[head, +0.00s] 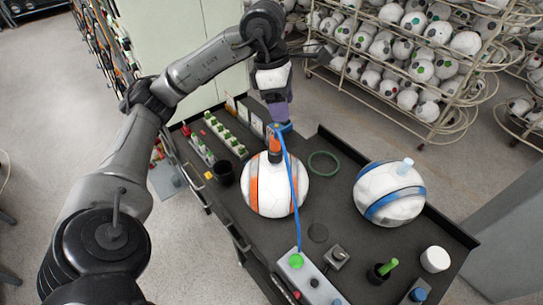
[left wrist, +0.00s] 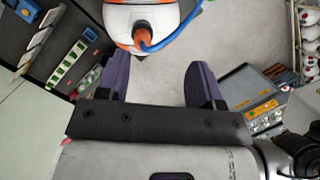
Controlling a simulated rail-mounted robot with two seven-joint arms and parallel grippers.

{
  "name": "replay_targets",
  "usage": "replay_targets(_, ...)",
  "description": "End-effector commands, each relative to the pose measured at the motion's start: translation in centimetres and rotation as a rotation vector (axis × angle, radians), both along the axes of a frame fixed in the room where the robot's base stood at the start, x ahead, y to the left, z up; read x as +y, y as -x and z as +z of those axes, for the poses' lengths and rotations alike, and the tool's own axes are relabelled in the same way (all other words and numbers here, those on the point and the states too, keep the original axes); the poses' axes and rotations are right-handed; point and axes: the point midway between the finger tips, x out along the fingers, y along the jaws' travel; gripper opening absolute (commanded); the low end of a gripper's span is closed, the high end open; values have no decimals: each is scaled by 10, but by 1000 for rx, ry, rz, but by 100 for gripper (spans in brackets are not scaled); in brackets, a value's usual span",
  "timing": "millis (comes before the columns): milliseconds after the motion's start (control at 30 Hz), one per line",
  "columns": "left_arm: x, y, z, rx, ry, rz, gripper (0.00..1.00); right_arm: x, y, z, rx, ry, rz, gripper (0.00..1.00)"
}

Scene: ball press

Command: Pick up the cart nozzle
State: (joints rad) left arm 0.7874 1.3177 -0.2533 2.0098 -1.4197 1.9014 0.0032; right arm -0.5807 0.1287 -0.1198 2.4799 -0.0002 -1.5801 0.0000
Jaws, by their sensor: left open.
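The cart nozzle (head: 275,146) is an orange fitting with a blue hose (head: 293,200), standing at the top of the white ball with orange panels (head: 262,190). In the left wrist view the orange nozzle (left wrist: 143,37) and its hose show at the top, against the ball. My left gripper (head: 279,112) has purple fingers and is just above and behind the nozzle in the head view. In the left wrist view my left gripper (left wrist: 158,72) is open, with nothing between its fingers; the nozzle is beyond the fingertips. My right gripper is not in view.
A white ball with blue bands (head: 390,193) sits to the right on the dark cart top (head: 345,235). The hose runs to a grey control box (head: 308,282) in front. A green ring (head: 323,163) lies between the balls. Ball racks (head: 400,60) stand behind.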

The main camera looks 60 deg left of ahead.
Motion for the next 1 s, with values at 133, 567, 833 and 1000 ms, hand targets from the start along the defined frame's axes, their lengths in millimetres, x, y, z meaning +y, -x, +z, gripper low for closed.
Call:
replay_targets(133,22,10,8,27,-87,46,61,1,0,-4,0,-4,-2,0)
replay_targets(567,24,7,-49,42,-112,57,61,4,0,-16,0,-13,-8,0)
replay_targets(833,21,3,-72,38,-111,56,61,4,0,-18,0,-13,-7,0)
replay_targets(1000,21,3,-77,38,-109,56,61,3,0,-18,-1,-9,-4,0)
